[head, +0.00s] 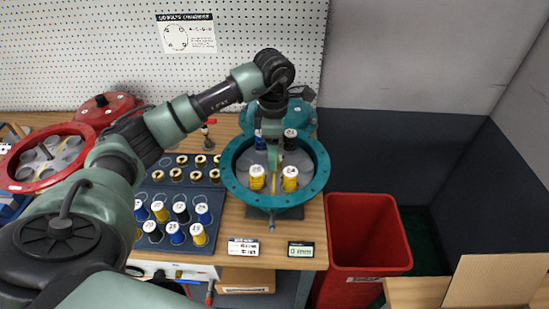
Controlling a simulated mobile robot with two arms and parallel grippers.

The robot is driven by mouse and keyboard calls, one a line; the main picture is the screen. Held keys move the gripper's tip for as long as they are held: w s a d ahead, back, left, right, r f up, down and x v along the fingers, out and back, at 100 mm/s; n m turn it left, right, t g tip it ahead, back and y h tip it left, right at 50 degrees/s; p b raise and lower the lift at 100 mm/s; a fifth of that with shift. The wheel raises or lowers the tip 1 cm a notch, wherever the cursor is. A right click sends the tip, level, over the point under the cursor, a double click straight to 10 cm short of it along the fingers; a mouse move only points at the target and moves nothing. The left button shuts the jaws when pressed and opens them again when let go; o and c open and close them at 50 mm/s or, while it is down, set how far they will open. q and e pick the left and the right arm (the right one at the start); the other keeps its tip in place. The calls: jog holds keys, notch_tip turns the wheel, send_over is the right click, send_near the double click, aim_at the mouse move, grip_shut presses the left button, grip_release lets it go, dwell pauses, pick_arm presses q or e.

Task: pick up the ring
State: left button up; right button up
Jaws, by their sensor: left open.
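My left gripper (274,180) points down inside the round teal housing (229,178) on the bench. It is open, and its fingertips are small and partly hidden by the arm. Yellow spools (257,178) (290,179) stand in the housing at its near side, and darker spools stand at its far side. Several small brass-coloured rings (177,175) sit in rows on a dark tray (158,191) to the left of the housing. I cannot tell which ring is meant, or whether one lies under the gripper. My right gripper is not in view.
Several blue, black and yellow spools (180,212) stand at the tray's near side. A red round housing (62,130) lies at the left, partly behind my arm. A red bin (368,235) stands right of the bench. Two small labels (301,249) (243,246) lie at the front edge.

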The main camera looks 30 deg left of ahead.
pick_arm(q)
jog(key=f, duration=0.3)
jog(key=shift+w, duration=0.3)
jog(key=shift+s, duration=0.1)
grip_shut()
jog(key=shift+r, duration=0.1)
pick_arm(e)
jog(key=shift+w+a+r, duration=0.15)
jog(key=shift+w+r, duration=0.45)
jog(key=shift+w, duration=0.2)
pick_arm(q)
jog(key=shift+r, duration=0.1)
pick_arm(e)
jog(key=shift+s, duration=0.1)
